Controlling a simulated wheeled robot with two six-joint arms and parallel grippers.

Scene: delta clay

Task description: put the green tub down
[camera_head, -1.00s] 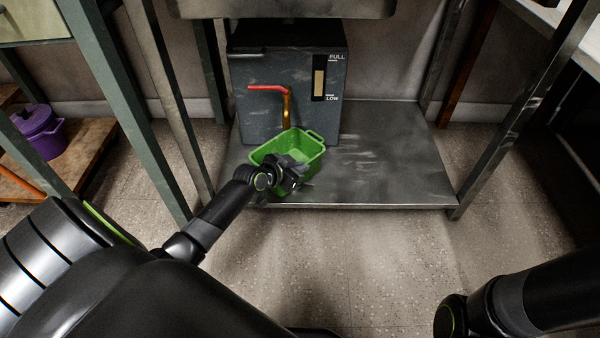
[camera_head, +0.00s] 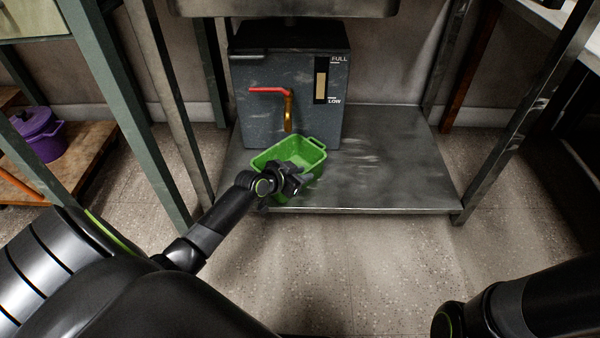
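The green tub (camera_head: 313,158) is at the left front part of the low metal shelf, below the tap of the dark tank. It looks upright, with its open top showing. My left gripper (camera_head: 293,180) is at the tub's near side, over its front wall. Its fingers overlap the wall and seem to be closed on it, though the fingertips are partly hidden. Whether the tub's base touches the shelf cannot be told. My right arm comes in at the lower right, and its gripper is out of view.
The dark tank (camera_head: 262,105) with a red and brass tap (camera_head: 288,108) stands behind the tub. The metal shelf (camera_head: 390,165) is clear to the right. Metal legs frame the shelf. A purple pot (camera_head: 40,135) sits on a wooden shelf at the left.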

